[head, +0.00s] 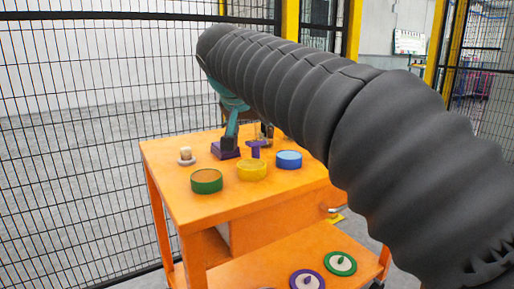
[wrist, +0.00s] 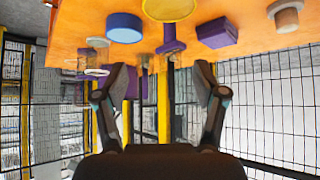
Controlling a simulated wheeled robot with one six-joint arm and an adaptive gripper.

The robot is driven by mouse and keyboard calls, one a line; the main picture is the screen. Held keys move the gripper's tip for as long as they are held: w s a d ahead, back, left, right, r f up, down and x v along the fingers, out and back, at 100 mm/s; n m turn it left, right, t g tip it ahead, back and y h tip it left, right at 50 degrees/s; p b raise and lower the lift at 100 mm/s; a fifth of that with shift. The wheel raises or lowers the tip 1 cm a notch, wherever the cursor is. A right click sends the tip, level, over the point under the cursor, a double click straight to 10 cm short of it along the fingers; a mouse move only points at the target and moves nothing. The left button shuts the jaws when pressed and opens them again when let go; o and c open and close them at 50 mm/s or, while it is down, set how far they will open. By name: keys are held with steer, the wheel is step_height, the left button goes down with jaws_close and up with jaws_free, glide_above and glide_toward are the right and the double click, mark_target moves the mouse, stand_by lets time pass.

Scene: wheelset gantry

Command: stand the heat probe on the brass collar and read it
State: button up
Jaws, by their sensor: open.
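My gripper (head: 247,138) is open and empty at the table's far side, partly hidden by my arm. Its two fingers also show in the wrist view (wrist: 160,88), spread apart. A purple T-shaped piece (head: 255,148) lies ahead of the gap between them in the wrist view (wrist: 171,46), apart from both fingers. I cannot tell for sure whether it is the heat probe. A small tan cylinder on a pale round base (head: 186,157) is at the table's left; it shows at the upper right of the wrist view (wrist: 287,18). I cannot make out which thing is the brass collar.
Green (head: 206,181), yellow (head: 251,170) and blue (head: 288,159) round dishes line the near side of the orange table (head: 185,210). A dark purple block (wrist: 218,33) and a clear jar (wrist: 92,62) flank the T-piece. Round lids (head: 307,281) lie on the lower shelf. Mesh fencing stands behind.

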mark_target(256, 144)
steer(key=x, duration=0.2)
steer(key=a+x, duration=0.1)
steer(key=x, duration=0.2)
steer(key=w+x, duration=0.1)
steer(key=x, duration=0.1)
steer(key=shift+w+a+r, duration=0.1)
steer(key=shift+w+r, duration=0.05)
steer(key=shift+w, duration=0.15)
steer(key=shift+w+r+x, duration=0.15)
steer(key=shift+x, duration=1.3)
steer(key=shift+w+r+x, duration=0.15)
steer(key=shift+x, duration=1.25)
jaws_close()
